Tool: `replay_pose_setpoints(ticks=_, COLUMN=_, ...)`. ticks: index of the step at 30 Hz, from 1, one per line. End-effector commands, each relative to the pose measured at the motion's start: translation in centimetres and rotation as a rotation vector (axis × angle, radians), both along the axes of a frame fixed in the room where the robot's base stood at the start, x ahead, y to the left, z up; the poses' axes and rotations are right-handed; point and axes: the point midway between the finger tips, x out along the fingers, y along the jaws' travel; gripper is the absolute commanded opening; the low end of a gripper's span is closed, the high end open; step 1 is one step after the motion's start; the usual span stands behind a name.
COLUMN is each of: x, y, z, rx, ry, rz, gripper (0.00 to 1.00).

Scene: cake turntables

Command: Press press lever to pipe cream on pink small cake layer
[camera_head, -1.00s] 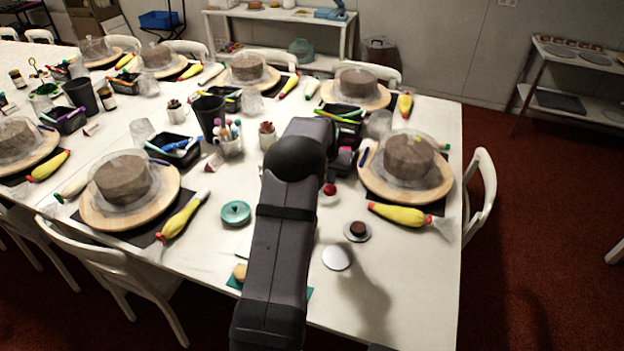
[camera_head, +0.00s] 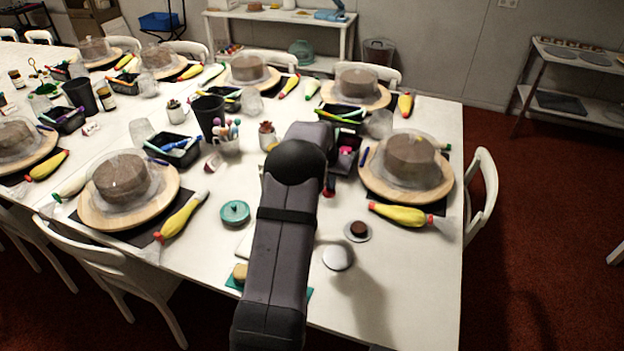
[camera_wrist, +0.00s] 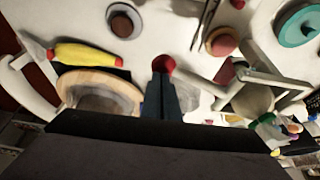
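In the wrist view my gripper (camera_wrist: 166,76) has its two dark fingers together, with their tips at a red ball-shaped knob (camera_wrist: 164,63), perhaps the press lever's end. I cannot tell whether they touch it. A small red patch (camera_head: 329,191) shows beside my arm in the head view. A round pink-red top in a tan rim (camera_wrist: 222,42), perhaps the pink small cake layer, lies right of the fingers in the wrist view. The press body and its nozzle are not clearly visible. My arm hides much of this area in the head view.
A small brown cake (camera_head: 358,229) sits on a saucer, near a white disc (camera_head: 338,257). A yellow piping bag (camera_head: 400,215) lies before a turntable (camera_head: 378,184) with a brown cake. A teal lidded pot (camera_head: 235,213) stands left of my arm. The front right tabletop is clear.

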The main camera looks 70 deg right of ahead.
Motion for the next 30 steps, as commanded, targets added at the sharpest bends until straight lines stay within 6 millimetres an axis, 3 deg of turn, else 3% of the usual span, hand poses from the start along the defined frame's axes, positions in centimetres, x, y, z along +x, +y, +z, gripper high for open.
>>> replay_pose_setpoints(ticks=30, x=-0.2, y=0.2, z=-2.6, rx=0.007, ry=0.003, rz=-0.001, gripper=0.0)
